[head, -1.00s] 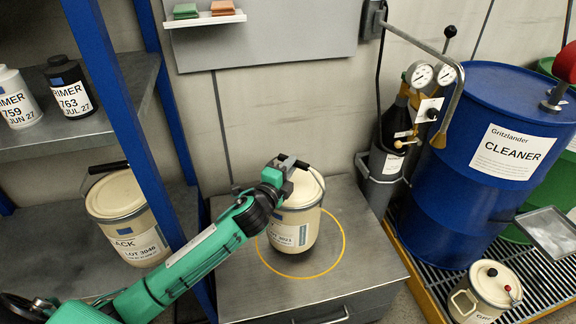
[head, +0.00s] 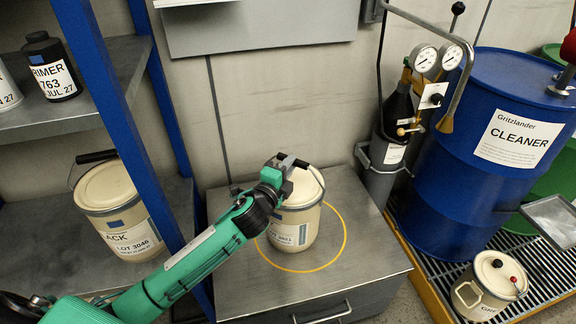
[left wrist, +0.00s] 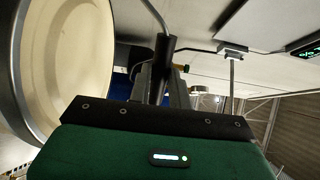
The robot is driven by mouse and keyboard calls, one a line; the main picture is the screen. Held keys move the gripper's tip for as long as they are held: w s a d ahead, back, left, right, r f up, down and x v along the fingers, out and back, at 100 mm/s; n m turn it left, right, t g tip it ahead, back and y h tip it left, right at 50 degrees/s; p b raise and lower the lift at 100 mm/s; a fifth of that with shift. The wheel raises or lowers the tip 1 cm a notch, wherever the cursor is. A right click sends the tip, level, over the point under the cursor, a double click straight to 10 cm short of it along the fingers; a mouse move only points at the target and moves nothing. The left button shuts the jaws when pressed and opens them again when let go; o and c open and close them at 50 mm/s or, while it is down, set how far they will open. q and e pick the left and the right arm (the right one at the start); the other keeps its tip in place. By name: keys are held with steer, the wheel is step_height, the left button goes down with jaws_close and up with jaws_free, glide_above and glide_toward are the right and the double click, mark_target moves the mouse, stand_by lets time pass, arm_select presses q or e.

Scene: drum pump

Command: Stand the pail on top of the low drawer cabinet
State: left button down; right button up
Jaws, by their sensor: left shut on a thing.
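The cream pail (head: 296,222) with a white label is upright over the yellow ring on top of the low drawer cabinet (head: 345,280). In the head view its base looks at or very near the cabinet top; I cannot tell for sure whether it touches. My left gripper (head: 285,166) is shut on the pail's handle above the lid. In the left wrist view the pail's pale lid and rim (left wrist: 75,65) fill the left side, and the dark handle grip (left wrist: 163,65) is between the fingers. My right gripper is not in view.
A blue shelf post (head: 125,120) stands left of the cabinet, beside another cream pail (head: 117,210) on the lower shelf. A gas cylinder with gauges (head: 395,120) and a blue drum (head: 490,150) stand at right. A small cream can (head: 488,285) sits on the grating.

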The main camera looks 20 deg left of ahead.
arm_select(q)
steer(key=shift+r, duration=0.25)
steer(key=c, duration=1.6)
jaws_free()
steer(key=shift+f, duration=0.3)
steer(key=o, duration=0.3)
steer(key=shift+r, duration=0.15)
